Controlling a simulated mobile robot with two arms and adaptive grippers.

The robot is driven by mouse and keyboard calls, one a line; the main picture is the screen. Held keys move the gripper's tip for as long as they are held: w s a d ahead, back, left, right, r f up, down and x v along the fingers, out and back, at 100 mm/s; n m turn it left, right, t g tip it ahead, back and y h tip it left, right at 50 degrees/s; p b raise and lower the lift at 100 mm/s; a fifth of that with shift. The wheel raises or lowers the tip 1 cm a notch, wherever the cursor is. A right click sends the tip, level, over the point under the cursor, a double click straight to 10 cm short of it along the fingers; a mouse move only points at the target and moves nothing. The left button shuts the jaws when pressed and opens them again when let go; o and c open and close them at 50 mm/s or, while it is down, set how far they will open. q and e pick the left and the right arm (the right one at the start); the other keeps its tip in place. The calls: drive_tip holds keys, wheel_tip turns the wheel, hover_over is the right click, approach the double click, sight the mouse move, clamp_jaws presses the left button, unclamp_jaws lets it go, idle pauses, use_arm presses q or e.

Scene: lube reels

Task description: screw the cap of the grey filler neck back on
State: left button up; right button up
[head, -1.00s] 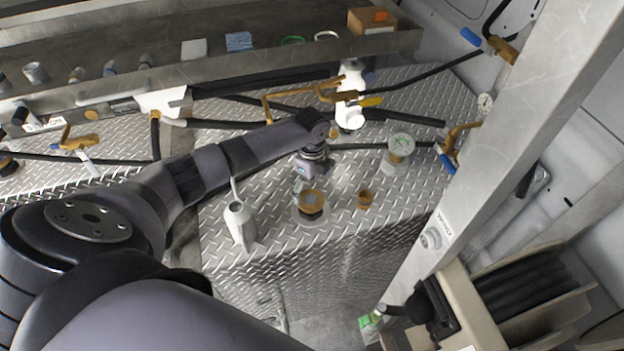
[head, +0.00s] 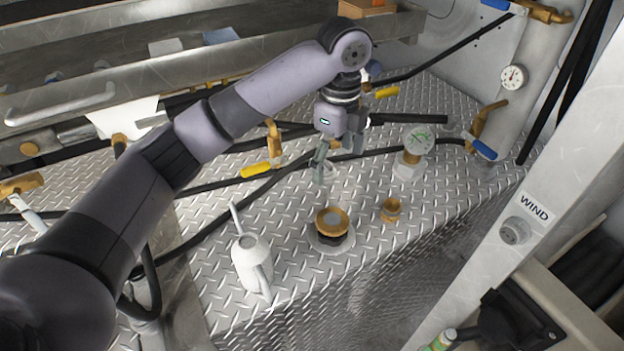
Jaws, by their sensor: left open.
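My left gripper (head: 337,164) points down over the diamond-plate deck, its fingers apart. A small pale round part (head: 326,173) shows beside and below the fingers, partly hidden; I cannot tell whether it is the grey neck or its cap. In front of it stands a filler neck with a brass-coloured top and dark body (head: 333,223) on a pale round flange. Right of that is a small brass-coloured cup-shaped piece (head: 391,210). Farther right, a round pale top with green marks (head: 418,139) sits on a brass neck with a pale base. My right gripper is not in view.
A pale oil can (head: 252,262) with a thin spout stands left of the necks. Black hoses and brass valves with yellow handles (head: 262,169) run behind. The deck's front edge drops off below the necks.

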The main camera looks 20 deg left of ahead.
sight(333, 220)
use_arm(q)
wheel_tip(333, 220, down, 16)
drive_tip(key=p, duration=0.2)
drive_tip(key=shift+d+f+p, duration=0.15)
drive_tip(key=shift+p, duration=0.25)
drive_tip(key=shift+f, duration=0.4)
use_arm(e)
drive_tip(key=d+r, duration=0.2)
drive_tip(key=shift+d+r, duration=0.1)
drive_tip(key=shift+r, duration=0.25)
use_arm(q)
drive_tip(key=c, duration=1.3)
drive_tip(key=shift+m+p, duration=0.35)
drive_tip(key=shift+m, duration=0.65)
drive_tip(key=m, duration=0.3)
drive_tip(key=shift+f, duration=0.1)
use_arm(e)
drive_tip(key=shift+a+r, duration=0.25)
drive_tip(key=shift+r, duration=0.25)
